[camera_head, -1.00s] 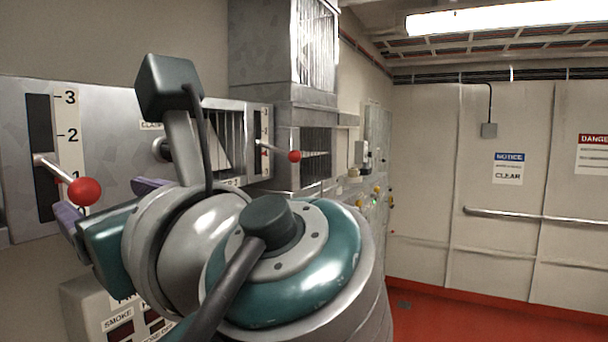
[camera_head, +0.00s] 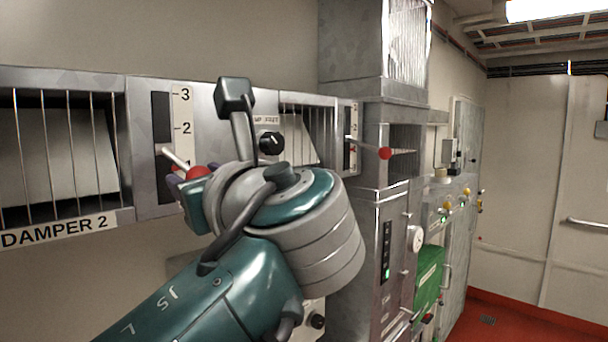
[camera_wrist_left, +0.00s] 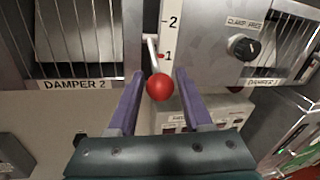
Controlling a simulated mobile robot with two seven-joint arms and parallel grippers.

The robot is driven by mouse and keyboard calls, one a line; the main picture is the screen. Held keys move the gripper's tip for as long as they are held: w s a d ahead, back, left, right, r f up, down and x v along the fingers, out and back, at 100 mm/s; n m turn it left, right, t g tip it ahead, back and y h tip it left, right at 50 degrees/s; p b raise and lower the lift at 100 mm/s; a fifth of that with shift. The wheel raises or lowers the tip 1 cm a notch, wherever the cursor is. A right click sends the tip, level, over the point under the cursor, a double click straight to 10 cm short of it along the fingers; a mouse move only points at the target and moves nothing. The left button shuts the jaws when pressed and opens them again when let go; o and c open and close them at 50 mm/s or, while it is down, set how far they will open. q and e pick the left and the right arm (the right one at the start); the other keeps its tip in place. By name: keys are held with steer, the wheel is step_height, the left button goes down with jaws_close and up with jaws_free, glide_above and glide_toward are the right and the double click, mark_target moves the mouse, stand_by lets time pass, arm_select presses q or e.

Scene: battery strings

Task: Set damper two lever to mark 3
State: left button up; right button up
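The damper two lever (camera_head: 176,158) is a pale rod with a red ball knob (camera_head: 199,171), standing out of a dark vertical slot beside a scale marked 3, 2 and 1. Its rod leaves the slot between marks 1 and 2. My left gripper (camera_wrist_left: 158,78) is open, its two purple fingers on either side of the red knob in the left wrist view. A gap shows between the knob and each finger there. In the head view my left wrist hides the lower scale and most of the fingers. My right gripper is not in view.
The DAMPER 2 grille (camera_head: 60,150) is left of the lever. A black dial (camera_head: 271,142) and a second red-knobbed lever (camera_head: 384,153) are to the right. A labelled box (camera_wrist_left: 200,115) sits below the panel. Metal cabinets (camera_head: 375,220) stand further right.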

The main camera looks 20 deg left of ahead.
arm_select(q)
jaws_close()
stand_by(1.1)
